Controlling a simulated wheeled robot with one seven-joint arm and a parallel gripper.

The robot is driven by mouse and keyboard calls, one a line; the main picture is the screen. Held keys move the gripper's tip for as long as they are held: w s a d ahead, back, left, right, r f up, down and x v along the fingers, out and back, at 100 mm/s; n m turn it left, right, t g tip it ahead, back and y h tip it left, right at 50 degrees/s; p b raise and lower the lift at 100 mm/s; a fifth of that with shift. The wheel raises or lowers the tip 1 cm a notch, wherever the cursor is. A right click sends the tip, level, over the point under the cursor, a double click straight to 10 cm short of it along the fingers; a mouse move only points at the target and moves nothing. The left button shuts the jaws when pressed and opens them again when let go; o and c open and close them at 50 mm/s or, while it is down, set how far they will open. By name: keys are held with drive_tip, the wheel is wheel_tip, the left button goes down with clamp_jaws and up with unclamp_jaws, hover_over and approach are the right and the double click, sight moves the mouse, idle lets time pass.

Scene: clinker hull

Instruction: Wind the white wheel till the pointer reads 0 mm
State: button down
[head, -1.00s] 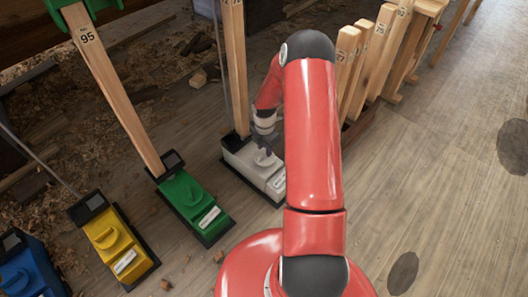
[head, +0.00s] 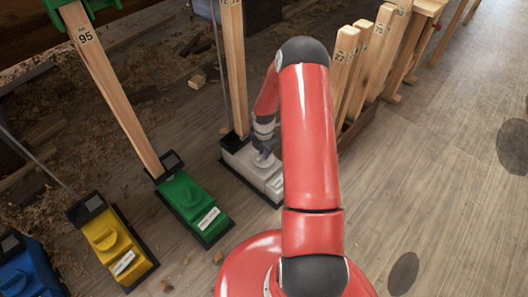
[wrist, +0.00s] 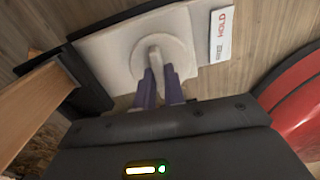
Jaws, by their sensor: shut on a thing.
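The white wheel (wrist: 136,52) is a round knob with a raised bar, on top of a white box (wrist: 95,45) in the wrist view. My gripper (wrist: 160,83) has its two purple fingers on either side of the wheel's bar, shut on it. In the head view the white box (head: 238,158) stands at the foot of a wooden post, with my gripper (head: 263,158) over it; my arm hides part of the box and wheel. I cannot make out a pointer or a mm scale in either view.
A label reading HOLD (wrist: 221,33) is on the box's end. Green (head: 187,200), yellow (head: 108,240) and blue (head: 25,275) boxes with similar knobs stand to the left. Numbered wooden posts (head: 360,55) line the right.

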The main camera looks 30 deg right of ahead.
drive_tip(key=m+b, duration=0.1)
drive_tip(key=m, duration=0.5)
drive_tip(key=m+b, duration=0.1)
drive_tip(key=m, duration=0.4)
drive_tip(key=shift+m, duration=0.4)
idle(0.4)
drive_tip(key=c, duration=1.5)
unclamp_jaws()
wheel_tip(320, 180, up, 8)
drive_tip(key=shift+f+p, duration=0.1)
drive_tip(key=shift+p, duration=0.5)
